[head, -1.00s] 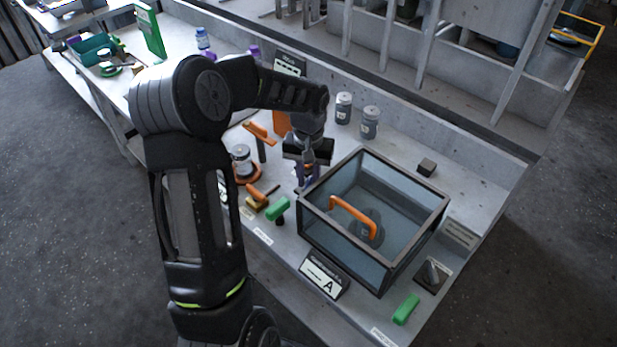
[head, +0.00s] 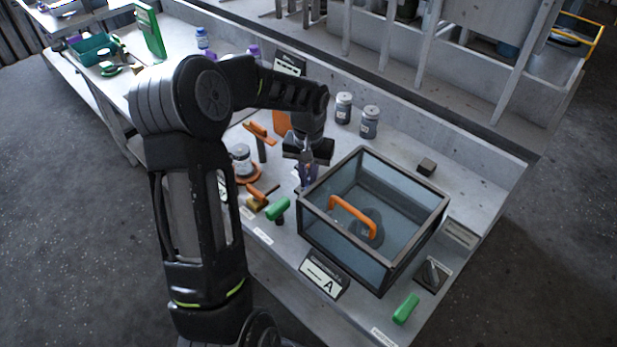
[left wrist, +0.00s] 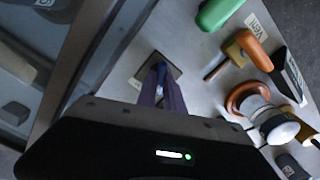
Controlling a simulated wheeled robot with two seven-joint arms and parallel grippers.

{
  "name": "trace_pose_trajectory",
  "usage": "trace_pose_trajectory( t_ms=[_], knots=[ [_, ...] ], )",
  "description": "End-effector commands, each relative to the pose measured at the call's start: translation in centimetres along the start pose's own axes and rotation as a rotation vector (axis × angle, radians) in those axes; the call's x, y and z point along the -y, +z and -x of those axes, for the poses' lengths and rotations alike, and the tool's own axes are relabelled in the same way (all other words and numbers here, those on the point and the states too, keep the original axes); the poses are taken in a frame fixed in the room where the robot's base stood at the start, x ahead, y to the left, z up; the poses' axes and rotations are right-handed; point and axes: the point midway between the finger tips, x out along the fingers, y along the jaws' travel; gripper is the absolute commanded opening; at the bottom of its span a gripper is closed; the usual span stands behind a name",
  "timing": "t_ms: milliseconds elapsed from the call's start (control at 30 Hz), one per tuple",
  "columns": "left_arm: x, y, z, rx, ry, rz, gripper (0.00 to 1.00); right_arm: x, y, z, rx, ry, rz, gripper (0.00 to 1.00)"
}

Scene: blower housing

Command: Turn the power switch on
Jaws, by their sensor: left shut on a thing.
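My left gripper (head: 307,176) points down at the bench just left of the glass-walled box. In the left wrist view its closed fingers (left wrist: 162,86) reach down to a small dark square plate (left wrist: 172,66) on a pale base. The gripper is shut on a small part at this plate, likely the switch lever; the fingers hide the part, so I cannot tell its position. A second plate with a grey lever (head: 432,274) sits to the right of the box, apart from the gripper. My right gripper is not in view.
The glass box (head: 331,240) with an orange handle (head: 352,216) stands close beside the gripper. A green handle (head: 278,209), an orange-topped tool (head: 259,133) and a jar (head: 241,161) stand to the left. Two grey jars (head: 370,122) stand behind.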

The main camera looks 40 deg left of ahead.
Motion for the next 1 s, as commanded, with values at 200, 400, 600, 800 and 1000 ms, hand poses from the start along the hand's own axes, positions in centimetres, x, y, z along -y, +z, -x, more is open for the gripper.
trace_pose_trajectory(
  t_ms=[200, 400, 600, 800, 1000],
  knots=[
    [-0.04, -0.02, 0.04, -0.001, 0.0, -0.104, 0.0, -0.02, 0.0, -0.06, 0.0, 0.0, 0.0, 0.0],
    [-0.04, -0.02, 0.04, -0.001, 0.0, -0.258, 0.0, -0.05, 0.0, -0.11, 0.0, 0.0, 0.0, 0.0],
    [-0.06, -0.02, 0.06, -0.001, -0.001, -0.445, 0.0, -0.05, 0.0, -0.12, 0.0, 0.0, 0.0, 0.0],
    [-0.05, -0.01, 0.07, -0.001, -0.001, -0.634, 0.0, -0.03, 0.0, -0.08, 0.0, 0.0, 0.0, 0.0],
    [-0.05, 0.0, 0.07, 0.0, -0.001, -0.805, 0.0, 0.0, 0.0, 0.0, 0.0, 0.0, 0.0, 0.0]
  ],
)
